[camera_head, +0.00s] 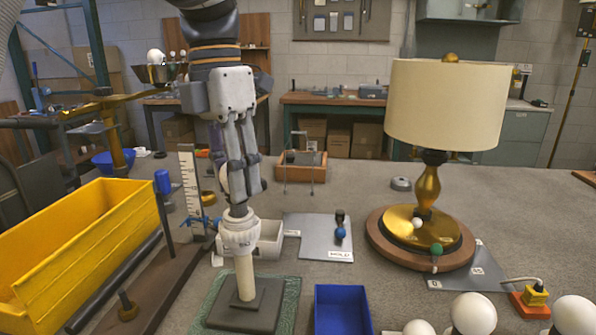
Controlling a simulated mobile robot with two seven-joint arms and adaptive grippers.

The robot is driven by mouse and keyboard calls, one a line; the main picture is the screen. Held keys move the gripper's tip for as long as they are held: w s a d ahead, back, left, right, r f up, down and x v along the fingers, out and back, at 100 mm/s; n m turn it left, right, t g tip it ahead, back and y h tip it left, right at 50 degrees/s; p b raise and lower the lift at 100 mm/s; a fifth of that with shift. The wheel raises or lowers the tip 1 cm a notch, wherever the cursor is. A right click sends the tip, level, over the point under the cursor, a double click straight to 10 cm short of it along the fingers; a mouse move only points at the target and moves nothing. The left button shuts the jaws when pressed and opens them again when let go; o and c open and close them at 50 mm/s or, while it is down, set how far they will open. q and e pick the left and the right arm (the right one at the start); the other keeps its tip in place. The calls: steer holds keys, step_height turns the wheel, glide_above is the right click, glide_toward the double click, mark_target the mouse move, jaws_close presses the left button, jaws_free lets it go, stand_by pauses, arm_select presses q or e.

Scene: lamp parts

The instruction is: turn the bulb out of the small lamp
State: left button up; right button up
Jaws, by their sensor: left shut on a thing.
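The small lamp has a ribbed white socket (238,235), a pale stem (245,278) and a dark square base (244,314). It stands upright on a green mat (289,305). My left gripper (241,192) points down from above, right over the socket. It is shut on the white bulb (224,181), which its fingers mostly hide. The bulb's lower end is at the socket's mouth. I cannot tell how far it sits in the thread. My right gripper is not in view.
A yellow bin (85,255) stands at the left, with an upright ruler (190,190) beside the lamp. A blue tray (342,308) is just right of the mat. A large shaded lamp (447,105) stands farther right. Loose white bulbs (473,314) are at the front right.

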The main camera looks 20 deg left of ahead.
arm_select(q)
steer(key=shift+a, duration=0.1)
steer(key=shift+r, duration=1.65)
steer(key=shift+r, duration=0.1)
steer(key=shift+r, duration=1.9)
